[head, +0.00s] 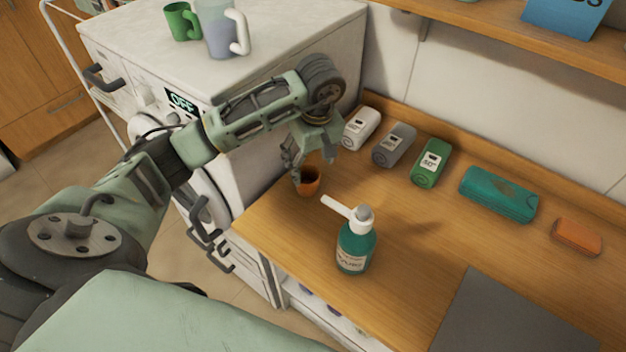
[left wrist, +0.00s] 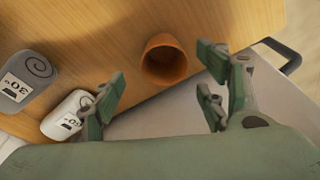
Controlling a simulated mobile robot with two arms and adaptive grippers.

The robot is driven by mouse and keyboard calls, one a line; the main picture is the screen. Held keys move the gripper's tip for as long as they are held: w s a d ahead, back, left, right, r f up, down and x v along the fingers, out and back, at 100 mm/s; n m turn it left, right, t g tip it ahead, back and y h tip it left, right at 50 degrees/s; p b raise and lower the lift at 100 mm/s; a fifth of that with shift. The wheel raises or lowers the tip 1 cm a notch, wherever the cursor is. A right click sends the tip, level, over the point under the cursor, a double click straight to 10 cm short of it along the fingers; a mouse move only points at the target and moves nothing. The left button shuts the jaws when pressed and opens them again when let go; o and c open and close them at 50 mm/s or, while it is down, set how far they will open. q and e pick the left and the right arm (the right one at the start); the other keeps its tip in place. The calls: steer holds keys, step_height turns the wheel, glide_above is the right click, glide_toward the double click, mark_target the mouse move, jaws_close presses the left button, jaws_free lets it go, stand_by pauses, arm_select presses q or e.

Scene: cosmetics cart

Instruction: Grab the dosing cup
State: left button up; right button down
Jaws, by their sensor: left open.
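The dosing cup, seemingly the small orange-brown cup (head: 308,182), stands upright on the wooden counter near its left edge. In the left wrist view the same cup (left wrist: 163,60) shows its open mouth, between and beyond the spread fingers. My left gripper (head: 312,160) is open and empty, just above and behind the cup in the head view. In the left wrist view the left gripper (left wrist: 160,95) has its fingers wide apart, and I see no contact with the cup. My right gripper is not in view.
A teal pump bottle (head: 356,245) stands right of the cup, its white nozzle pointing toward it. White (head: 361,128), grey (head: 394,145) and green (head: 431,163) packs lie behind. A teal case (head: 498,194) and orange block (head: 576,237) lie right. The white appliance (head: 290,50) borders the counter's left.

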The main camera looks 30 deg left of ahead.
mark_target(308, 174)
arm_select(q)
steer(key=f+p, duration=0.2)
steer(key=shift+s+a+f, duration=0.2)
steer(key=shift+a+f, duration=0.1)
steer(key=shift+a, duration=0.1)
steer(key=f, duration=0.1)
steer(key=f+p, duration=0.1)
steer(key=shift+w+a+f, duration=0.1)
steer(key=shift+w+f, duration=0.2)
steer(key=shift+w, duration=0.05)
steer(key=shift+a+f, duration=0.1)
steer(key=shift+f, duration=0.15)
steer(key=shift+c, duration=0.5)
steer(key=c, duration=0.9)
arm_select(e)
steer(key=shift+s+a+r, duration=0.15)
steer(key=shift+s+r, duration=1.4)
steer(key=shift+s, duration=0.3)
